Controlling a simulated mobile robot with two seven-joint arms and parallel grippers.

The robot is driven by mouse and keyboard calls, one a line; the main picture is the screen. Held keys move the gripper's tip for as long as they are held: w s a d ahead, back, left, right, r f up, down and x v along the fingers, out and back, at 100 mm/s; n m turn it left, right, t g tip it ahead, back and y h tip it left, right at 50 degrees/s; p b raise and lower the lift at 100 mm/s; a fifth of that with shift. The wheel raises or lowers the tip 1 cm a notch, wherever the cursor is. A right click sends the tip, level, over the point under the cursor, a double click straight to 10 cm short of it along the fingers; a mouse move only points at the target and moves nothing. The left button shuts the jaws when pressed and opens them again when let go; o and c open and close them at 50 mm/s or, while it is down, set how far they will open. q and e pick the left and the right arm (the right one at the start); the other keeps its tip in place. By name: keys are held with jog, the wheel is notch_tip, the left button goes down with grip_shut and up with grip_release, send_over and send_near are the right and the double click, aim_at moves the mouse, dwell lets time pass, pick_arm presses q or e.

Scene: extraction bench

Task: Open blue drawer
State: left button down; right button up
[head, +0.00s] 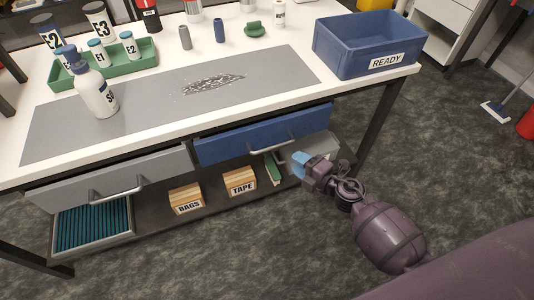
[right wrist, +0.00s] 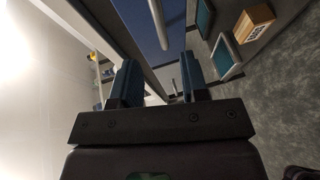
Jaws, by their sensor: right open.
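The blue drawer (head: 228,150) is under the right part of the bench top, its front looking flush with the bench or nearly so. Its metal bar handle (head: 270,148) runs along the front. My right gripper (head: 299,164) is open, with blue fingers, just right of and below the handle's right end, apart from it. In the right wrist view the open fingers (right wrist: 161,76) have nothing between them. The drawer front (right wrist: 180,38) and handle (right wrist: 157,22) appear beyond the fingertips there. My left gripper is not in view.
A grey drawer (head: 70,190) with its own handle is to the left. A lower shelf holds the BAGS box (head: 186,200) and TAPE box (head: 239,182). The READY bin (head: 345,58) stands on the bench above right. A bench leg (head: 379,120) is close right; floor in front is clear.

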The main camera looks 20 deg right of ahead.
aim_at(274, 146)
jog(key=shift+b+x, duration=0.95)
jog(key=shift+x, duration=4.45)
jog(key=shift+d, duration=0.1)
grip_shut()
